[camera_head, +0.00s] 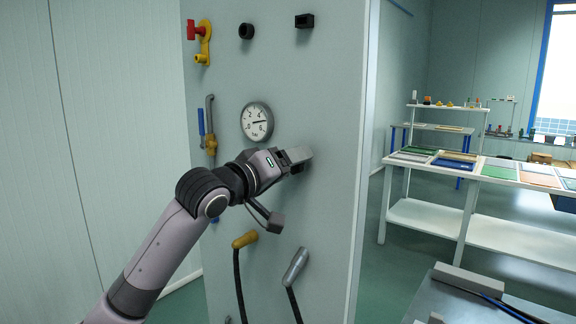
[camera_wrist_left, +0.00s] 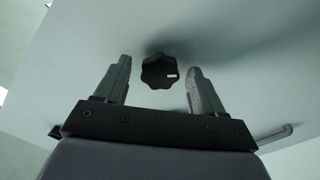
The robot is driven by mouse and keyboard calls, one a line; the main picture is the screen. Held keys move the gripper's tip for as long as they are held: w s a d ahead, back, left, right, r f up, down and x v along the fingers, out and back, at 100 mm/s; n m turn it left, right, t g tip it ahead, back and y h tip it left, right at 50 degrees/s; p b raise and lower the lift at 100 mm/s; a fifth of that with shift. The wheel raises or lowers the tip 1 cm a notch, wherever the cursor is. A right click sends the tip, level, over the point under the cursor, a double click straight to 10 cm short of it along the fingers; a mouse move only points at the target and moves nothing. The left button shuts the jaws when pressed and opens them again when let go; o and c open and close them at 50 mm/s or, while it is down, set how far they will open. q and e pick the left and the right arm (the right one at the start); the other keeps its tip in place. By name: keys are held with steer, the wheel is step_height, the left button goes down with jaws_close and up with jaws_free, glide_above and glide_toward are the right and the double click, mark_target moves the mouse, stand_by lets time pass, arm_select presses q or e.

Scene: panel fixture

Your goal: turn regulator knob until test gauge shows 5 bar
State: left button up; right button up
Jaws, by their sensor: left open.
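The test gauge (camera_head: 257,121) is a round white dial with a grey rim on the panel. Its needle points right, between the 4 and the 6; the exact value is too small to read. The regulator knob (camera_wrist_left: 160,72) is black and lobed, with a white mark pointing right in the left wrist view. My left gripper (camera_head: 298,158) is open at the panel, right of and below the gauge. Its fingers stand on either side of the knob, with gaps on both sides. The gripper hides the knob in the head view. My right gripper is not in view.
The panel (camera_head: 325,85) carries a red and yellow valve (camera_head: 203,40), a blue-handled lever (camera_head: 207,127), two black fittings above, and two hose ends, one yellow (camera_head: 245,240) and one grey (camera_head: 295,267), below my arm. White shelving (camera_head: 425,214) stands at right.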

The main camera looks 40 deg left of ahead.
arm_select(q)
steer(key=s+b, duration=0.2)
steer(key=s, duration=0.5)
steer(key=shift+a, duration=0.25)
stand_by(0.3)
